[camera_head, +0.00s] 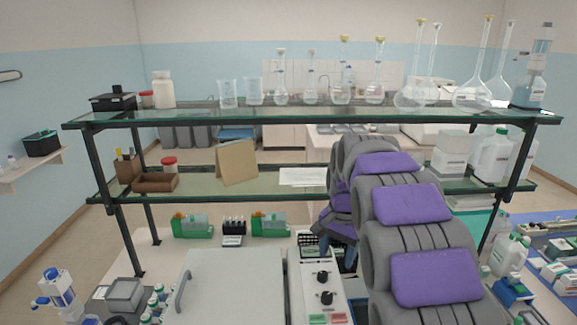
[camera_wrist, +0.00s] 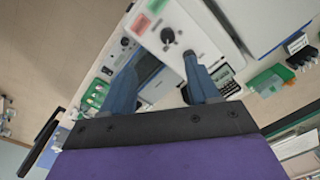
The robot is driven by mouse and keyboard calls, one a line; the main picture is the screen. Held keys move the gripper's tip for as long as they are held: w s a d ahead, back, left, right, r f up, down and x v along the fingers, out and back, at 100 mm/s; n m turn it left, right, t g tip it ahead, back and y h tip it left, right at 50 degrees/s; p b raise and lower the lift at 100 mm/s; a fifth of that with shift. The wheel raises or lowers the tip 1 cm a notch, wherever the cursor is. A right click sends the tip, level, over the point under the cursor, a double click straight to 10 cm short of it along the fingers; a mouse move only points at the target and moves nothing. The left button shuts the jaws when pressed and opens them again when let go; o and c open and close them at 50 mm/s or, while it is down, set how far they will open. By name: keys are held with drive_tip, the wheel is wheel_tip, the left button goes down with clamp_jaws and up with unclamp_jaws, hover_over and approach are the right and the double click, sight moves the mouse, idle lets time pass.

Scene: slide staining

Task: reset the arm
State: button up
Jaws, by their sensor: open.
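My gripper (camera_head: 335,248) is at the end of my grey and purple arm, which reaches forward from the lower right in the head view. In the wrist view its two blue fingers (camera_wrist: 160,70) are spread apart with nothing between them, so it is open and empty. It is beyond the white control panel (camera_head: 321,289) with black knobs, which also shows past the fingers in the wrist view (camera_wrist: 172,40). My arm hides part of the bench and shelf behind it.
A two-tier glass shelf (camera_head: 300,120) spans the bench, with tall flasks (camera_head: 414,72) on top. A tan board (camera_head: 237,162) stands on the lower tier. Green racks (camera_head: 192,226) and a large pale lid (camera_head: 235,285) are left of my arm. White bottles (camera_head: 493,155) are right.

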drive_tip(key=s+f+n+b, duration=0.2)
drive_tip(key=s+f, duration=0.3)
drive_tip(key=s, duration=0.8)
drive_tip(key=s+f+n+g+b, duration=0.1)
drive_tip(key=s+f+n+b, duration=0.2)
drive_tip(key=s, duration=1)
drive_tip(key=s+f+n+g+b, duration=0.1)
drive_tip(key=s+f, duration=0.5)
drive_tip(key=s, duration=0.7)
drive_tip(key=shift+s+a+f+n+b, duration=0.35)
drive_tip(key=shift+n+b, duration=0.45)
drive_tip(key=shift+b, duration=0.35)
drive_tip(key=shift+w, duration=0.15)
drive_tip(key=shift+c, duration=0.2)
